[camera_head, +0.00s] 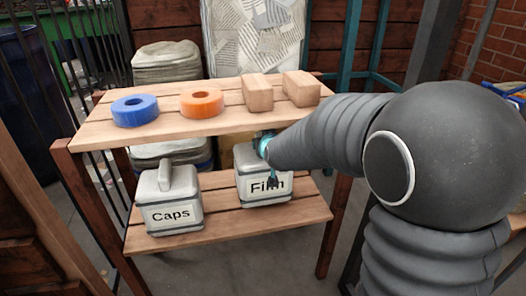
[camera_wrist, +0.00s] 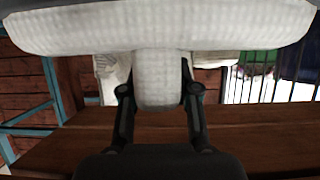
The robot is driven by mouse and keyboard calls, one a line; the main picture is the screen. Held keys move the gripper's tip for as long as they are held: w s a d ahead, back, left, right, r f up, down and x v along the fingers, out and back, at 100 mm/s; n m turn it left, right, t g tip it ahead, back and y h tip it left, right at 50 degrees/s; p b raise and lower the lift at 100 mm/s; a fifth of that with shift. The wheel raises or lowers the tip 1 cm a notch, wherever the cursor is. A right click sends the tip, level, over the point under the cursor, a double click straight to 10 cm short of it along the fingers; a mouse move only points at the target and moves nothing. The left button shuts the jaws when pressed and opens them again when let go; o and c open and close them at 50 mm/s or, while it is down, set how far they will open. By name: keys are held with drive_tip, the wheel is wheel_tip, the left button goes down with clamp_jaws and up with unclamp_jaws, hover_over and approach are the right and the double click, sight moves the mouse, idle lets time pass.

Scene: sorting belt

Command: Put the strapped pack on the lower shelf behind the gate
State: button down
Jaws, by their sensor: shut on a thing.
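A grey-white block-shaped pack labelled "Film" (camera_head: 262,192) is at the lower shelf's right half. My gripper (camera_head: 270,178) reaches it from above right, under the upper shelf. In the wrist view the two dark fingers of my gripper (camera_wrist: 159,92) close on both sides of the pack's pale handle (camera_wrist: 158,75). The pack's wide body (camera_wrist: 160,30) fills the top of that view. I cannot tell whether it rests on the lower shelf (camera_head: 222,232) or hangs just above. A similar pack labelled "Caps" (camera_head: 170,212) stands on the left half. No strap is clear on either pack.
The upper shelf (camera_head: 100,130) carries a blue ring (camera_head: 135,111), an orange ring (camera_head: 202,103) and two wooden blocks (camera_head: 257,94). Black gate bars (camera_head: 45,65) stand at the left. A narrow strip of shelf is bare between the packs.

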drive_tip(key=shift+w, duration=0.3)
drive_tip(key=shift+f, duration=1.65)
drive_tip(key=shift+f+b, duration=0.2)
drive_tip(key=shift+b, duration=0.1)
drive_tip(key=c, duration=0.8)
unclamp_jaws()
drive_tip(key=shift+s, duration=0.1)
drive_tip(key=shift+c, duration=0.2)
drive_tip(key=shift+r, duration=0.1)
